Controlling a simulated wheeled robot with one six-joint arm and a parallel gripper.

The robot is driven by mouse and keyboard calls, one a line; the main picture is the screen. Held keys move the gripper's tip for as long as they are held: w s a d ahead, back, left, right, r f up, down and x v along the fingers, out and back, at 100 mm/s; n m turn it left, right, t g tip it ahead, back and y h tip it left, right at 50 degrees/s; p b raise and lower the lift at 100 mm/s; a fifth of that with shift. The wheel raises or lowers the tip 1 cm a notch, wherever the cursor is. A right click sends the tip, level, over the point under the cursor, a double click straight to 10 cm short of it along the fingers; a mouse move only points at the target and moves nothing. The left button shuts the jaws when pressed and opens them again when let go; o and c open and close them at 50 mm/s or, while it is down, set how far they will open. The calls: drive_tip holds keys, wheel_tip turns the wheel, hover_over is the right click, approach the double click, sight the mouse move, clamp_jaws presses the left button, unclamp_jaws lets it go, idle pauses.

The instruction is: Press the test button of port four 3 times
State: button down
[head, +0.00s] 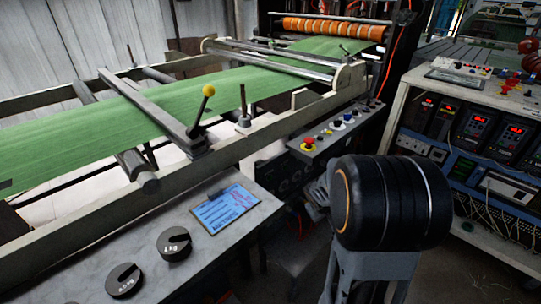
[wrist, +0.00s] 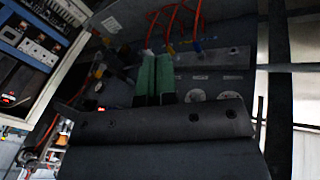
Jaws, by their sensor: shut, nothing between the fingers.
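In the wrist view, my gripper (wrist: 156,56) shows as two green-faced fingers side by side, closed together with nothing between them. Behind them is a dark panel (wrist: 222,58) with orange hoses (wrist: 176,18) running to several coloured fittings. Two pale round fittings (wrist: 196,96) show to the right of the fingers. Small pale labels lie along the panel, too small to read. I cannot tell which port is four or make out its test button. Whether the fingertips touch the panel is unclear. In the head view my arm hides the gripper and this panel.
In the head view, a rack of instruments (head: 400,115) with red displays stands at the right. A machine with a green web (head: 130,112) runs across the left. A grey ledge (head: 75,275) with two round weights (head: 174,243) and a blue-screened display (head: 225,210) is in front.

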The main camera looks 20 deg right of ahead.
sight(270, 178)
drive_tip(key=w+d+r+n+t+y+p, duration=0.1)
drive_tip(key=w+d+n+t+y+p, duration=0.25)
drive_tip(key=w+n+p, duration=0.35)
drive_tip(key=w+a+r+n+y+b, duration=0.1)
drive_tip(key=a+n+y, duration=0.3)
drive_tip(key=a+y, duration=0.3)
drive_tip(key=shift+a+n+t, duration=0.3)
drive_tip(key=shift+a+t, duration=0.05)
drive_tip(key=shift+a, duration=0.45)
drive_tip(key=w+a, duration=0.3)
drive_tip(key=w, duration=0.5)
drive_tip(key=shift+a+b, duration=0.3)
drive_tip(key=shift+b, duration=0.1)
drive_tip(key=shift+w+a+r+p, duration=0.1)
drive_tip(key=shift+w+p, duration=0.05)
drive_tip(key=shift+p, duration=0.15)
idle(0.7)
